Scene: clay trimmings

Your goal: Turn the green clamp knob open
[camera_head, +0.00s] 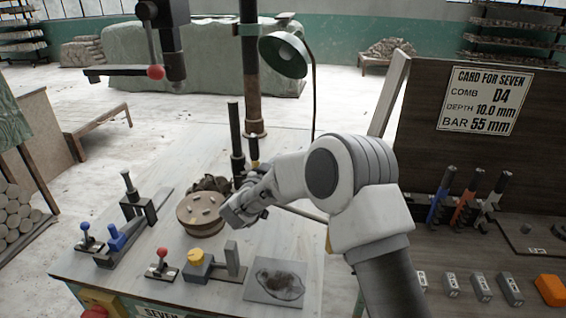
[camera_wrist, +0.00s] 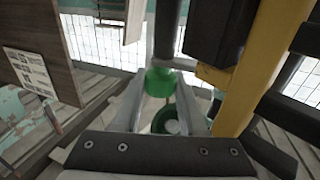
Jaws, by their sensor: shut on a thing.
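The green clamp knob (camera_wrist: 159,83) is in the wrist view, between my fingertips, at the end of a dark upright rod (camera_wrist: 167,30). My gripper (camera_wrist: 160,92) is shut on the knob, with one pale finger on each side. In the head view my gripper (camera_head: 236,212) is low over the table, close to the right side of a round brown disc (camera_head: 197,213). The green knob cannot be made out in the head view; my gripper and arm cover that area.
A yellow bar (camera_wrist: 262,65) and a black block (camera_wrist: 218,30) stand close to the knob's right in the wrist view. On the table are a blue-handled clamp (camera_head: 118,238), a red-knobbed lever (camera_head: 161,262) and a yellow-knobbed fixture (camera_head: 195,258). A dark post (camera_head: 236,140) rises behind the disc.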

